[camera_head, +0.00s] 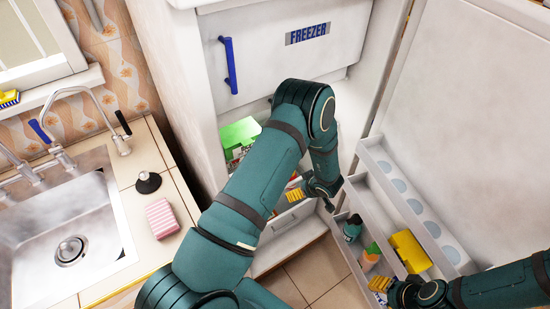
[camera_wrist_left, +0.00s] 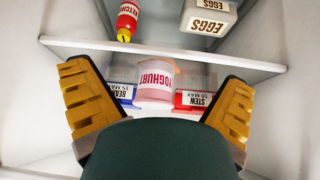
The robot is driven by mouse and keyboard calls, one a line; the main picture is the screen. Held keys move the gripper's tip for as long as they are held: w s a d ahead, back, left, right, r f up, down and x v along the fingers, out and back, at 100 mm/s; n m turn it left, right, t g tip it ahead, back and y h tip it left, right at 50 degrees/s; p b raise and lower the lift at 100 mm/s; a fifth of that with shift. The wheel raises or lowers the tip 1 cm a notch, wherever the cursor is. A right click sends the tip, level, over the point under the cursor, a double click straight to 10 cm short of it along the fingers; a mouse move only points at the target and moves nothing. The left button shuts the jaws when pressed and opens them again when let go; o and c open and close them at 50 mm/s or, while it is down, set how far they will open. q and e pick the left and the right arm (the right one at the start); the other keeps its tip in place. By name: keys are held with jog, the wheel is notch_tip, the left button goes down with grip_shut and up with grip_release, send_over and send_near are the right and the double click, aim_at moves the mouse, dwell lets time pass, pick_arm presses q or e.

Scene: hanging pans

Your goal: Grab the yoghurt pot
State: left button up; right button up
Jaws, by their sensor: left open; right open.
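The yoghurt pot (camera_wrist_left: 155,83) is white and pink with a red "YOGHURT" label. It stands on a fridge shelf in the left wrist view, and I cannot make it out in the head view. My left gripper (camera_wrist_left: 156,98) is open, one yellow finger to each side of the pot, with visible gaps. Its fingers point into the fridge; the head view shows it partly (camera_head: 302,196) inside the fridge opening. My right gripper (camera_head: 385,288) is open and empty at the lower right, in front of the fridge door shelves, partly hidden.
Labelled containers, "BEAN" (camera_wrist_left: 122,92) and "STEW" (camera_wrist_left: 194,99), flank the pot closely. A shelf edge (camera_wrist_left: 160,54) runs above, holding ketchup (camera_wrist_left: 127,20) and an eggs box (camera_wrist_left: 208,20). The open door's racks (camera_head: 408,212) stand right; the sink counter (camera_head: 138,205) is left.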

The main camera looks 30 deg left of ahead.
pick_arm(q)
jog(key=shift+n, duration=0.4)
jog(key=w+a, duration=0.1)
jog(key=a, duration=0.2)
jog(key=w+a, duration=0.1)
jog(key=a, duration=0.2)
jog(key=w+a, duration=0.2)
jog(key=a, duration=0.1)
jog(key=shift+a+r, duration=0.2)
jog(key=shift+r, duration=0.05)
jog(key=a, duration=0.1)
jog(key=w+a+f, duration=0.1)
jog(key=a, duration=0.1)
jog(key=shift+w+a+f+b, duration=0.25)
jog(key=shift+f+b, duration=0.05)
jog(key=shift+f, duration=0.1)
jog(key=shift+w+a+f, duration=0.15)
jog(key=shift+a+f, duration=0.1)
jog(key=shift+f, duration=0.15)
jog(key=c, duration=1.1)
